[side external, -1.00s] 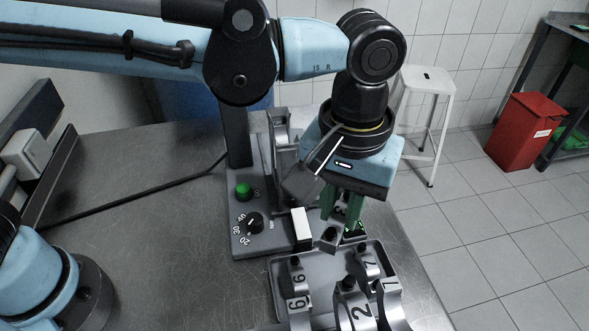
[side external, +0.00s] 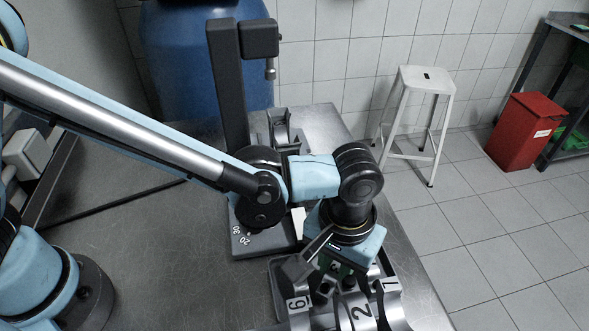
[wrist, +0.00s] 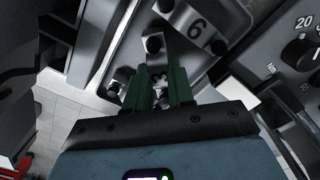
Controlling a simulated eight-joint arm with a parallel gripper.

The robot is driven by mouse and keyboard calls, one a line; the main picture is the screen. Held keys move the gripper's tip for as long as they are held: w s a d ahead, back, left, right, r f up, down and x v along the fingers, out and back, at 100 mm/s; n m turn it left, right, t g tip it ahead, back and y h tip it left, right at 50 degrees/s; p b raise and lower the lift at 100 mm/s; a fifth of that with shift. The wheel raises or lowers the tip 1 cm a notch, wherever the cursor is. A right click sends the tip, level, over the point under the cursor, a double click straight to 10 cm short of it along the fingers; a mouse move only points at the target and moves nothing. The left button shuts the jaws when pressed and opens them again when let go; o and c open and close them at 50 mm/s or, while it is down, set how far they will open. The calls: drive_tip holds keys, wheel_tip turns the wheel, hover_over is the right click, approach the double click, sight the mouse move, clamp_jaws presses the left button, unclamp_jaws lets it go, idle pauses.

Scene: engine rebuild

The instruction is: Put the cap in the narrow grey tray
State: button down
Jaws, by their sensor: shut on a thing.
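My gripper (side external: 338,268) is shut on a grey cap (side external: 334,266) that seems to be marked 3, mostly hidden by the fingers and wrist. It is low over a grey tray (side external: 274,290) at the front of the bench. I cannot tell whether the held cap touches the tray or the caps in it. In the wrist view the green fingers (wrist: 160,88) point into the tray area, close beside a cap marked 6 (wrist: 193,32).
Caps marked 6 (side external: 298,306), 2 (side external: 358,311) and 1 (side external: 391,290) crowd the tray. A dark stand with a dial (side external: 262,240) and upright post (side external: 226,90) is just behind. The bench's left side (side external: 160,250) is clear.

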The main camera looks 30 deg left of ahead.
sight(336, 270)
drive_tip(key=shift+f, duration=0.35)
drive_tip(key=c, duration=1)
unclamp_jaws()
drive_tip(key=shift+r, duration=0.15)
wheel_tip(336, 270, up, 12)
drive_tip(key=shift+r, duration=0.1)
